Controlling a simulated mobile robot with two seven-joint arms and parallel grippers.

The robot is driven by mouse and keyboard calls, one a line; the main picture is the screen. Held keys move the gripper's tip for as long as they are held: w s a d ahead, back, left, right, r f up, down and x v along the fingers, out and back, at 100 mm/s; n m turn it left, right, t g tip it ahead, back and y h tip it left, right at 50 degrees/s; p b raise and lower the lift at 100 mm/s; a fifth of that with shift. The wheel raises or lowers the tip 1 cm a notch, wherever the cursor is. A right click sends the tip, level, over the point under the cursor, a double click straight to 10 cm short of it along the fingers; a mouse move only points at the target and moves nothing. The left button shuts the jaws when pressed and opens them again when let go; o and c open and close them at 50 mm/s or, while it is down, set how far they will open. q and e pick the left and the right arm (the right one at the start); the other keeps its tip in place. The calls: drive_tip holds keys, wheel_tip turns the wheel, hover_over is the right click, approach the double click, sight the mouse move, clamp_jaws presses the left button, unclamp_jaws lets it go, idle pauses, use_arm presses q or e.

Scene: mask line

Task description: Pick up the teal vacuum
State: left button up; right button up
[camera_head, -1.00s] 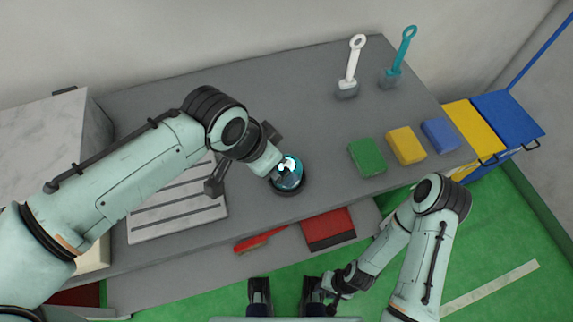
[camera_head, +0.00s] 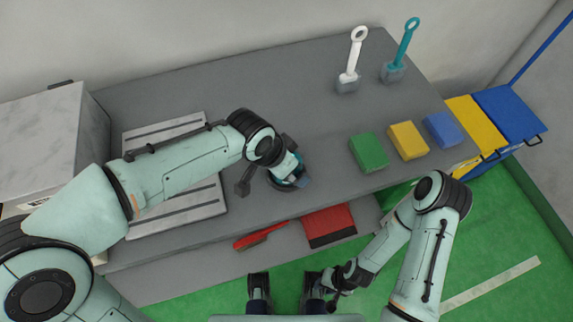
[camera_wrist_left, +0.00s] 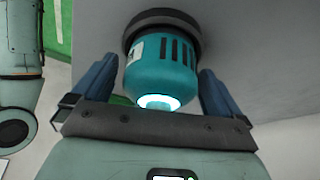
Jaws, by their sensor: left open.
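The teal vacuum (camera_wrist_left: 160,68) stands on the grey table, a rounded canister with dark slots, a glowing ring on its near end and a dark round base. In the head view the vacuum (camera_head: 287,184) is mostly hidden by my left gripper. My left gripper (camera_wrist_left: 157,80) is open, with one blue finger on each side of the vacuum. Small gaps show between the fingers and its body. My right gripper (camera_head: 334,284) hangs low in front of the table, away from the vacuum; its jaw opening is too small to tell.
Green (camera_head: 369,152), yellow (camera_head: 408,140) and blue (camera_head: 442,130) blocks lie right of the vacuum. White (camera_head: 352,62) and teal (camera_head: 401,55) brushes stand behind. A slotted pale panel (camera_head: 178,214) lies left. A red brush (camera_head: 262,237) and red dustpan (camera_head: 329,226) sit on the lower shelf.

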use_arm(q)
drive_tip(key=c, duration=1.2)
drive_tip(key=shift+r, duration=0.1)
wheel_tip(320, 180, up, 20)
drive_tip(key=p, duration=0.4)
